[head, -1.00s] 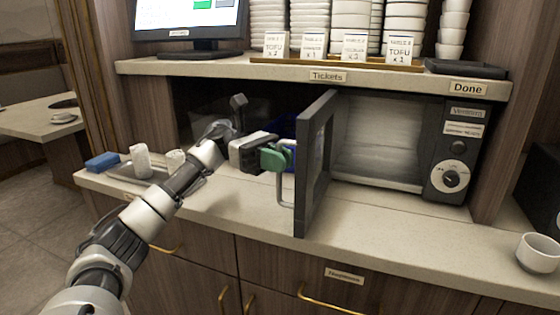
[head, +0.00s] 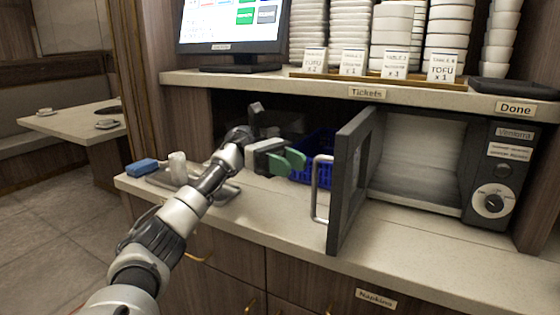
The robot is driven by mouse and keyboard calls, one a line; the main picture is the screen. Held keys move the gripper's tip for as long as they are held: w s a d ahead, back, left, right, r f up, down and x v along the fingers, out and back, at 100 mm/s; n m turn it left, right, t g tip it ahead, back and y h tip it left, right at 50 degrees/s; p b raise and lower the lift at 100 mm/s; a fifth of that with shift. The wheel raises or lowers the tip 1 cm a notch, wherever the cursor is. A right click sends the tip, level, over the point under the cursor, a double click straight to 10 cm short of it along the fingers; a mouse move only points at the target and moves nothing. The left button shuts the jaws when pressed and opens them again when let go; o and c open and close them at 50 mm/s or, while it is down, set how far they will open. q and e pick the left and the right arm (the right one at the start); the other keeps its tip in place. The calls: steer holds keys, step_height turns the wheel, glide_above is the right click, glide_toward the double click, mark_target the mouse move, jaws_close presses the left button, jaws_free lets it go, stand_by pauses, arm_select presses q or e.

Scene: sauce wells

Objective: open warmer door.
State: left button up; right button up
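The warmer (head: 490,180) stands in the counter niche at the right, with a control panel and a round knob. Its door (head: 352,180) is swung wide open on the left side and points out toward me, and the pale ribbed interior (head: 418,160) shows. The door's metal handle (head: 318,188) faces left. My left gripper (head: 298,161), with green fingers, is left of the handle and apart from it, with nothing seen in it. Its fingers overlap from this angle, so the gap between them is unclear. My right gripper is out of view.
A blue basket (head: 316,150) sits behind my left gripper. A tray (head: 160,178) with a white item and a blue sponge (head: 141,167) lie at the counter's left. Stacked bowls, ticket cards and a monitor (head: 232,25) are on the shelf (head: 300,86) above. The counter's front is clear.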

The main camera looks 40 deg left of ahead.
arm_select(q)
steer(key=shift+a, duration=1.95)
